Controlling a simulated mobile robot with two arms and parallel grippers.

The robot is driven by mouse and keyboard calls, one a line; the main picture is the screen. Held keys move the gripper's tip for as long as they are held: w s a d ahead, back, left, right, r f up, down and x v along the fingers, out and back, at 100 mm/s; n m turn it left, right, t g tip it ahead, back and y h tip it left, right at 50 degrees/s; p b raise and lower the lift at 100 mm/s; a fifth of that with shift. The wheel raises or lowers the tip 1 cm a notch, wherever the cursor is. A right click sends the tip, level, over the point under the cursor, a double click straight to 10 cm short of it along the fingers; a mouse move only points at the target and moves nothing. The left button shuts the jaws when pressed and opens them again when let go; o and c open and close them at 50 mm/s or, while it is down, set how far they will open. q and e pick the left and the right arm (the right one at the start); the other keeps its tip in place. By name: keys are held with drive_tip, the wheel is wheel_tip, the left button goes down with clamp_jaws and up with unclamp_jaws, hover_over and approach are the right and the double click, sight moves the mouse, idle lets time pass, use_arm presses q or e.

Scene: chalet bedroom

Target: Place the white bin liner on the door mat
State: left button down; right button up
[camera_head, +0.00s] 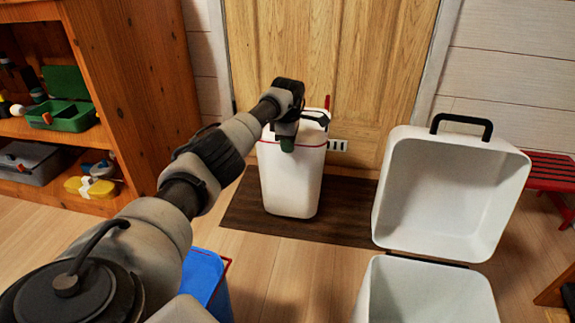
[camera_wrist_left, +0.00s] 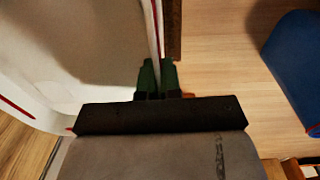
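The white bin liner (camera_head: 290,185) is a tall white bin with a red line near its rim. It is upright over the dark brown door mat (camera_head: 345,215) in front of the wooden door; I cannot tell whether its base rests on the mat. My left gripper (camera_head: 287,145) is at its near rim. In the left wrist view the green fingertips (camera_wrist_left: 157,75) are close together on either side of the wall of the bin liner (camera_wrist_left: 75,60). My right gripper is not in view.
An open white box (camera_head: 450,195) with a raised lid and black handle stands right of the mat. A blue bin (camera_head: 205,278) is at the lower left, partly behind my arm. A wooden shelf (camera_head: 130,90) stands left, a red bench (camera_head: 550,175) right.

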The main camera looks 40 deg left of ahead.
sight(287, 163)
use_arm(q)
drive_tip(key=shift+a+f+b, duration=0.1)
drive_tip(key=shift+f+b, duration=1.8)
drive_tip(key=shift+f, duration=0.15)
drive_tip(key=shift+r, duration=0.1)
drive_tip(key=c, duration=1.8)
unclamp_jaws()
drive_tip(key=shift+f, duration=0.2)
drive_tip(key=o, duration=0.5)
drive_tip(key=shift+r, duration=0.1)
